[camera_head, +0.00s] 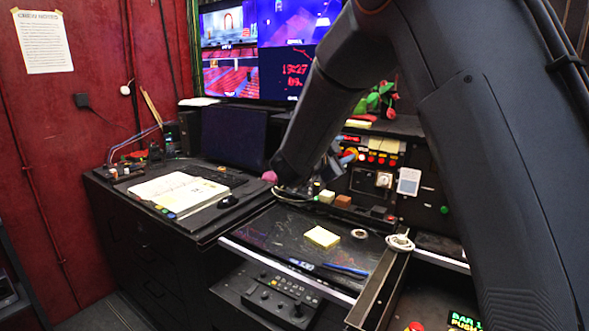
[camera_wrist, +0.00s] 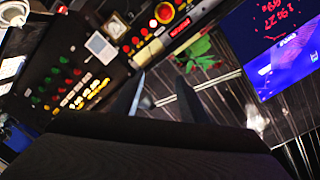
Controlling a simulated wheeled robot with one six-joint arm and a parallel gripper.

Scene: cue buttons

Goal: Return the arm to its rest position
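My arm comes in from the upper right in the head view and bends down over the control desk. Its wrist end is over the back part of the desk, near the button panel, and my gripper is mostly hidden there. In the wrist view my gripper (camera_wrist: 160,82) shows two dark fingers with a gap between them and nothing held. Beyond the fingers is a panel of red, green, white and yellow buttons (camera_wrist: 72,88). Lit buttons (camera_head: 378,158) also show in the head view.
The desk tray holds a yellow note pad (camera_head: 322,237), a tape roll (camera_head: 359,233) and a blue pen-like tool (camera_head: 345,270). An open book (camera_head: 178,191) lies left. Monitors (camera_head: 262,50) stand behind.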

